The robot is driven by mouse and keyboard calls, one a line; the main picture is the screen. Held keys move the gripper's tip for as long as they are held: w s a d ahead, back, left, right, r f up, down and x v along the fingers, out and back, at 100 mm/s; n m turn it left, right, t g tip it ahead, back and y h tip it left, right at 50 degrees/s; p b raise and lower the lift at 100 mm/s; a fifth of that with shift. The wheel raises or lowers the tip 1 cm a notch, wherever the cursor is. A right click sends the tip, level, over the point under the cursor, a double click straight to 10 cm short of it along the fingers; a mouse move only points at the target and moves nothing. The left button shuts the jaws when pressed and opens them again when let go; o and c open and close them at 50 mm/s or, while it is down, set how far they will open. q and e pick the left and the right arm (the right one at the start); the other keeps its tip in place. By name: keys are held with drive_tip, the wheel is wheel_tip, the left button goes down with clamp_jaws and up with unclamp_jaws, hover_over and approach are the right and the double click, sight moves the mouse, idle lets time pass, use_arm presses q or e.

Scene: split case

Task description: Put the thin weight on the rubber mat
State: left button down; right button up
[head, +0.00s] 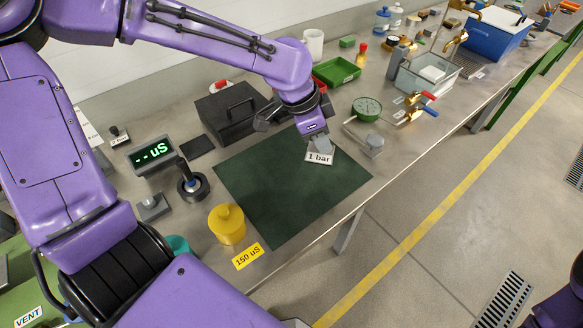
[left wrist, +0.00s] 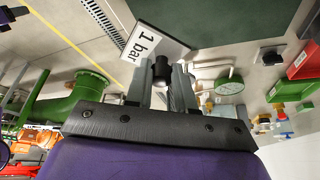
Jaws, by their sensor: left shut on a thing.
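My left gripper (head: 318,143) is over the far right part of the dark green rubber mat (head: 270,205). In the left wrist view the gripper (left wrist: 161,82) is shut on a small black knob (left wrist: 161,68), which I take to be the thin weight's handle. A white "1 bar" plate (head: 319,158) shows just below the fingers and beside the knob in the left wrist view (left wrist: 152,43). I cannot tell whether it touches the mat. The weight's body is mostly hidden. The mat also shows in the left wrist view (left wrist: 220,25). My right gripper is out of view.
A yellow lidded weight (head: 227,224) with a "150 uS" label (head: 248,256) stands by the mat's near left edge. A black case (head: 232,110) is behind the mat. A green gauge (head: 367,108) stands to its right. The mat's middle is clear.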

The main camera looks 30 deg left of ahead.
use_arm(q)
drive_tip(key=s+a+m+g+h, duration=0.1)
drive_tip(key=s+a+m+g, duration=0.15)
drive_tip(key=s+m, duration=0.35)
drive_tip(key=w+a+f+b, duration=0.1)
drive_tip(key=w+f, duration=0.2)
drive_tip(key=w, duration=0.1)
drive_tip(key=w+f+m+b, duration=0.1)
drive_tip(key=w+f+b, duration=0.1)
drive_tip(key=w+f, duration=0.2)
drive_tip(key=w+a+f+m+b, duration=0.1)
drive_tip(key=w+f, duration=0.2)
drive_tip(key=w, duration=0.3)
drive_tip(key=shift+a+f+g, duration=0.15)
drive_tip(key=shift+a+g, duration=0.1)
drive_tip(key=shift+a, duration=0.05)
wheel_tip(320, 180, down, 3)
drive_tip(key=shift+r+p, duration=0.2)
drive_tip(key=shift+p, duration=0.1)
drive_tip(key=shift+f, duration=0.35)
